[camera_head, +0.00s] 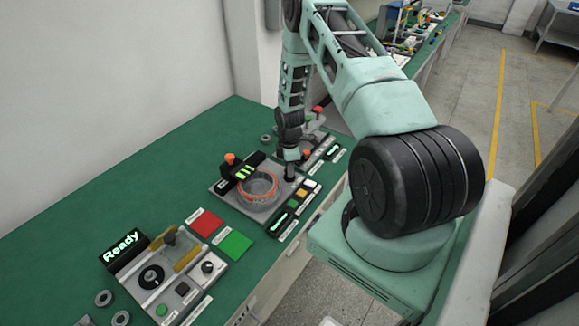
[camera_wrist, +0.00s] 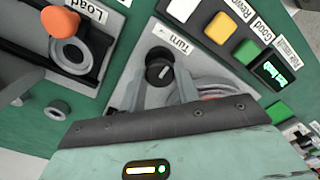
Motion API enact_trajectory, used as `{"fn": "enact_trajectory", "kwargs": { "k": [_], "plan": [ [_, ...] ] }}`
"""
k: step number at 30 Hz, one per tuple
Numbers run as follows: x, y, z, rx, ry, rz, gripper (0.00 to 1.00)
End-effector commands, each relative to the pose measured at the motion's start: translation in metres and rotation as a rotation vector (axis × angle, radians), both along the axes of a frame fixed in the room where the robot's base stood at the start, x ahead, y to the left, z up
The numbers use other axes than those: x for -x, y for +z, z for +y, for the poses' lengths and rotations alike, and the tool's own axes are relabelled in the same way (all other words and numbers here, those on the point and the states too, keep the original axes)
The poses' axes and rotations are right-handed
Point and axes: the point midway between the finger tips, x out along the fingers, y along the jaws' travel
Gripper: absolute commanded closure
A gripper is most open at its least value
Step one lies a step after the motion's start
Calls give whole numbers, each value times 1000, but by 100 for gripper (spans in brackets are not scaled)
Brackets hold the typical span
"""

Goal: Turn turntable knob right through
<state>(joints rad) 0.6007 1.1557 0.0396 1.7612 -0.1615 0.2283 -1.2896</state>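The black round turntable knob (camera_wrist: 159,70), with a light pointer mark, sits by the label "Turn" in the wrist view. My gripper (camera_wrist: 160,84) is open, with one grey finger on each side of the knob's near edge. I cannot tell whether the fingers touch it. In the head view my gripper (camera_head: 290,172) points down at the right side of the station and hides the knob. The round turntable (camera_head: 258,190) with an orange ring lies just left of it.
Yellow (camera_wrist: 222,27) and green (camera_wrist: 247,52) buttons sit right of the knob, and an orange-topped "Load" lever (camera_wrist: 60,22) left of it. A "Ready" panel (camera_head: 122,247), a red pad (camera_head: 205,222) and a green pad (camera_head: 234,243) lie on the green bench.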

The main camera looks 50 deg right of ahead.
Motion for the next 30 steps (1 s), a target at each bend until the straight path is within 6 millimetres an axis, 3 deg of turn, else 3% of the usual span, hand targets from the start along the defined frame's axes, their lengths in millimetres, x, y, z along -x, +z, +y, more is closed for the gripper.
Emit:
{"fn": "enact_trajectory", "kwargs": {
  "k": [14, 30],
  "plan": [
    [-1, -1, 0, 1, -68, -2, 91],
    [-1, -2, 0, 1, -517, -2, 91]
  ]
}}
